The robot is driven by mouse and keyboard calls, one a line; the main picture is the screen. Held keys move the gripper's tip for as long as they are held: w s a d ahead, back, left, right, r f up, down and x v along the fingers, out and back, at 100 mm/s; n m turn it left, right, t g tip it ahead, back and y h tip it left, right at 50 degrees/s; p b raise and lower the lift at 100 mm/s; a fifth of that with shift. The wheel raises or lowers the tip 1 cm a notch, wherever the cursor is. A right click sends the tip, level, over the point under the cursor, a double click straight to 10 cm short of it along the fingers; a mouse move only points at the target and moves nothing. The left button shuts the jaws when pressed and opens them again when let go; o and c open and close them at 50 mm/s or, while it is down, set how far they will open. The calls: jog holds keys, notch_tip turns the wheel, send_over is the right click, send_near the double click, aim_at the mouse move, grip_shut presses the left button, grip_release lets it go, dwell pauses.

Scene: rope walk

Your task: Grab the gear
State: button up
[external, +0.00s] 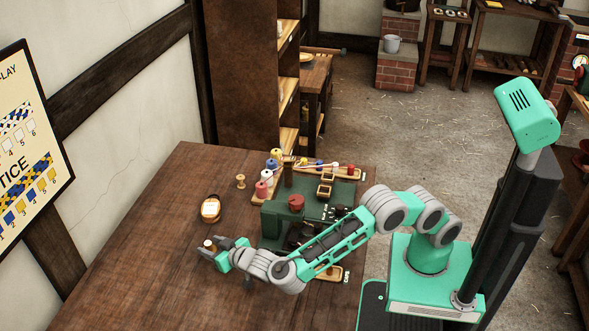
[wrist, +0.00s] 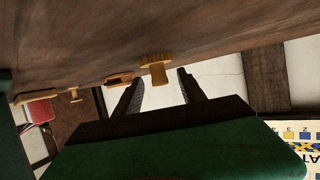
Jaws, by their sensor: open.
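A small light-wood piece, apparently the gear (external: 209,243), sits on the brown table at my gripper (external: 214,249). In the wrist view this gear (wrist: 156,65) has a wide flat rim against the table and a narrower hub standing out from it. My gripper (wrist: 161,76) is open, with one dark finger to each side of the hub in the picture. The gear appears between or just beyond the fingertips; I cannot tell which. No contact with a finger shows. Teeth on the rim are too small to make out.
A round wooden piece with a pale top (external: 210,210) and a small wooden spool (external: 240,181) stand farther back. A green machine (external: 270,222) with a red knob is right of my gripper, near my arm. Coloured spools line its back. The table's left side is clear.

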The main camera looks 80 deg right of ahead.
jog(key=shift+x, duration=1.2)
jog(key=shift+s, duration=0.1)
grip_shut()
